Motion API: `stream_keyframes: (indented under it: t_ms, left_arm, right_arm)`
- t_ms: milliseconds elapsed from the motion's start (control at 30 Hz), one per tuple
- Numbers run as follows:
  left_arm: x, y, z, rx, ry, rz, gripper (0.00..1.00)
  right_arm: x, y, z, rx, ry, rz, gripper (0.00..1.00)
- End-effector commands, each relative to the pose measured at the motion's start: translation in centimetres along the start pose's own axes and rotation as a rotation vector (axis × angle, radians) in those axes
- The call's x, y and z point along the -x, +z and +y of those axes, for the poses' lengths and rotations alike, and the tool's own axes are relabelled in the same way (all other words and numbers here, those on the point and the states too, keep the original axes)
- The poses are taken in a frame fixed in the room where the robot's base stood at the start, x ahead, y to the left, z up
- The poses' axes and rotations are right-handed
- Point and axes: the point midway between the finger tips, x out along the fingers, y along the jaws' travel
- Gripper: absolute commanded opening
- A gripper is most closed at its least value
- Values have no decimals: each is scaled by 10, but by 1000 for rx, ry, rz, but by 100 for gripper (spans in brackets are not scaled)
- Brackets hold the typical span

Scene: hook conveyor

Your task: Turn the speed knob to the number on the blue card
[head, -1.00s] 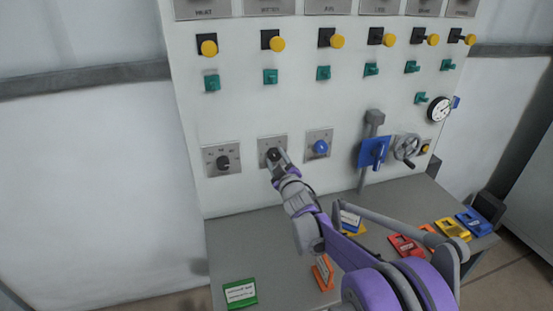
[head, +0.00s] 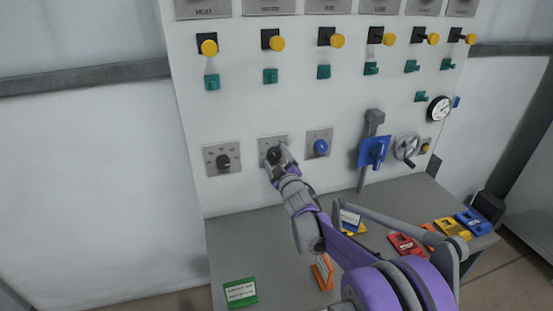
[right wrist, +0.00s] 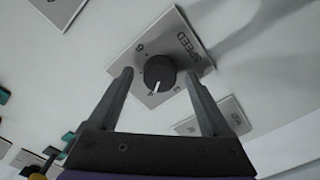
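The speed knob (right wrist: 160,72) is a dark round knob on a square plate marked SPEED (right wrist: 180,45) in the right wrist view. Its white pointer aims down, slightly left, near a mark that looks like a 4. In the head view the knob (head: 273,155) is on the middle of three low plates, partly covered by my right gripper (head: 280,155). In the wrist view that gripper's fingers (right wrist: 159,75) stand open on both sides of the knob, with gaps. A small white card with blue (head: 350,217) stands on the ledge behind my arm; its number is unreadable. My left gripper is not in view.
A dark knob (head: 223,162) is to the left and a blue button (head: 320,147) to the right. A blue lever (head: 374,152) and a handwheel (head: 407,147) are farther right. A green card (head: 240,292) and several coloured blocks lie on the grey ledge (head: 270,245).

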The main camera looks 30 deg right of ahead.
Motion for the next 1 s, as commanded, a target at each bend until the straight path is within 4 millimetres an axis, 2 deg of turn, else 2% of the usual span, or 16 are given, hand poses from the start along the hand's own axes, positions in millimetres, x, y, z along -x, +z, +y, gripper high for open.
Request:
stream_keyframes:
  t_ms: [267,700,833,1000]
  left_arm:
    - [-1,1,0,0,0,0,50]
    - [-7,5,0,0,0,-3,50]
    - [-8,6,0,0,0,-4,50]
    - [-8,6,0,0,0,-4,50]
  right_arm:
    - [7,0,0,0,0,0,83]
    - [89,1,0,-1,1,-1,83]
    - [102,0,0,1,0,-1,83]
    - [108,0,0,-1,0,0,83]
